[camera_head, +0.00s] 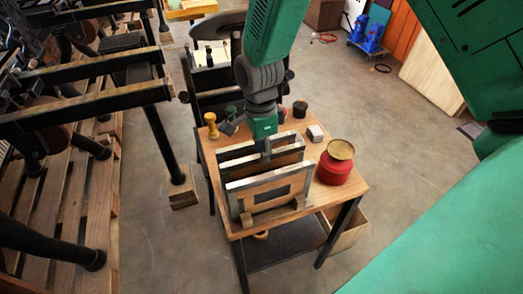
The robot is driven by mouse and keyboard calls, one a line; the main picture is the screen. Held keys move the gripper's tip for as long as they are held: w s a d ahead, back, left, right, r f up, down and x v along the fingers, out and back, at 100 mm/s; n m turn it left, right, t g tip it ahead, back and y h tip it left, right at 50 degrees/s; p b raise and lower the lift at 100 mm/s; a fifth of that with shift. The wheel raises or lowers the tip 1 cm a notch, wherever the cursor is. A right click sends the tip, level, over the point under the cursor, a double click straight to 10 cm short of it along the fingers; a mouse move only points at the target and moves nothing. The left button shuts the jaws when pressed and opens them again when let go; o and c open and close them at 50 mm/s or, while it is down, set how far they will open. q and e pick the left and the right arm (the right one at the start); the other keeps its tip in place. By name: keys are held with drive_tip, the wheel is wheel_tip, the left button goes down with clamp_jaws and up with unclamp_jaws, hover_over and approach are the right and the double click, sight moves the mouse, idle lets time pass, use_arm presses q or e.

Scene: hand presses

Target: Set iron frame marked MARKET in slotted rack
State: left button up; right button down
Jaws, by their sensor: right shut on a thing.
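A slotted rack (246,219) stands on a small wooden table. Grey-edged iron frames stand upright in it, one behind another. My right gripper (266,150) reaches down from above, just behind the front frame. It is shut on an iron frame (286,143) there, held upright at or in the rack. I cannot tell whether that frame is fully seated. The MARKET marking is not legible. My left gripper is not in view.
A red pot with a brass top (335,164) stands right of the rack. Large presses with long black bars fill the left.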

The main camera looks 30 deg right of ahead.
drive_tip(key=shift+f, duration=0.3)
drive_tip(key=shift+s+f, duration=0.1)
drive_tip(key=shift+f, duration=0.15)
idle(0.9)
drive_tip(key=c, duration=1.4)
unclamp_jaws()
drive_tip(key=shift+f, duration=0.1)
drive_tip(key=shift+o, duration=0.2)
drive_tip(key=shift+r+p, duration=0.25)
drive_tip(key=shift+p, duration=0.05)
drive_tip(key=shift+r+p, duration=2.15)
